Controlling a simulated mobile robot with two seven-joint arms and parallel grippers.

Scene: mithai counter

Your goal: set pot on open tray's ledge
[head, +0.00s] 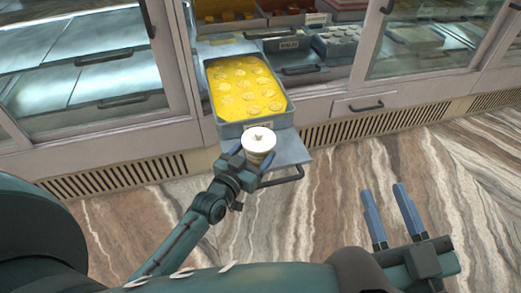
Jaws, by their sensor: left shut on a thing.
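A small white lidded pot (259,143) is in the middle of the head view. My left gripper (252,160) is shut on the pot and holds it upright over the front of the pulled-out tray; I cannot tell whether the pot touches the ledge. The open tray (239,129) is a grey metal pan filled with yellow sweets in liquid. Its flat grey ledge (290,150) sticks out at the front, with a dark handle below it, partly hidden by the pot and gripper. My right gripper (385,195) is open and empty, over the floor at the lower right.
Behind are other trays, one with white sweets (340,38) and one with orange sweets (225,15). Glass display cases (70,70) stand on the left and right. A closed drawer (390,105) is right of the open tray. The striped floor (340,170) in front is clear.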

